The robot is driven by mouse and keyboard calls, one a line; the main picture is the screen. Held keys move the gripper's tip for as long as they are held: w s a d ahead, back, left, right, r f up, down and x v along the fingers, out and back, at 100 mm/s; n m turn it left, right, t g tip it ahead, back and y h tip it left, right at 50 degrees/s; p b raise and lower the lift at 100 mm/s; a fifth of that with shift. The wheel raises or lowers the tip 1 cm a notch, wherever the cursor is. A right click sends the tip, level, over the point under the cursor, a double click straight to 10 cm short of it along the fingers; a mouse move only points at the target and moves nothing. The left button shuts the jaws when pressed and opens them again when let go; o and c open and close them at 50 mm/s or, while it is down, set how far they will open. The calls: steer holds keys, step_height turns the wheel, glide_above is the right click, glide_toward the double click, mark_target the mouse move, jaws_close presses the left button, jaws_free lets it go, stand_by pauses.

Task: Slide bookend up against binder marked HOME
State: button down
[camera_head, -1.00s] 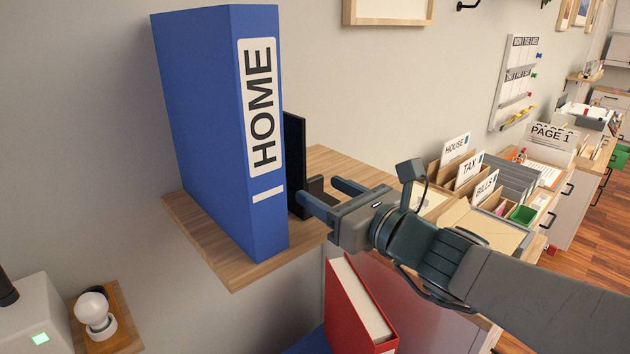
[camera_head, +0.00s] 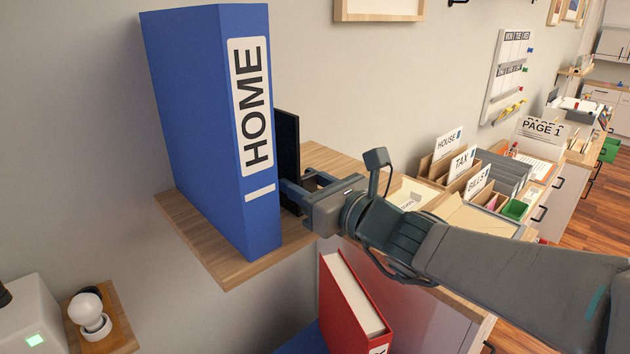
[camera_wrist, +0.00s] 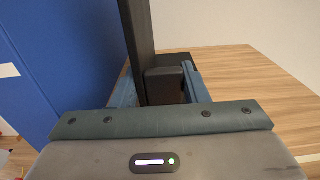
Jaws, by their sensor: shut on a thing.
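The blue binder marked HOME (camera_head: 208,130) stands upright on a wooden shelf (camera_head: 225,270). It also fills the left of the wrist view (camera_wrist: 55,60). The black bookend (camera_head: 288,140) stands upright just right of the binder, partly hidden behind it in the head view. In the wrist view the bookend's upright plate (camera_wrist: 138,45) and a dark block at its foot sit between my fingers. My gripper (camera_head: 302,190) is shut on the bookend. The wrist view shows a narrow strip between plate and binder; I cannot tell whether they touch lower down.
The shelf is bare to the right of the bookend (camera_wrist: 250,85). A red binder (camera_head: 352,305) stands below the shelf. A bulb lamp (camera_head: 88,310) is at lower left. File trays marked HOUSE, TAX and BILLS (camera_head: 462,165) are at the right.

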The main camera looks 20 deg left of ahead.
steer(key=shift+s+a+f+b, duration=0.15)
steer(key=shift+s+a+b, duration=0.1)
steer(key=shift+s+b, duration=0.35)
steer(key=shift+s+a+b, duration=0.35)
steer(key=shift+s+b, duration=0.1)
steer(key=shift+s, duration=0.1)
steer(key=c, duration=1)
jaws_free()
steer(key=shift+d, duration=0.15)
steer(key=b+v, duration=0.1)
steer(key=v, duration=1.2)
steer(key=shift+s+d, duration=0.2)
steer(key=shift+d, duration=0.05)
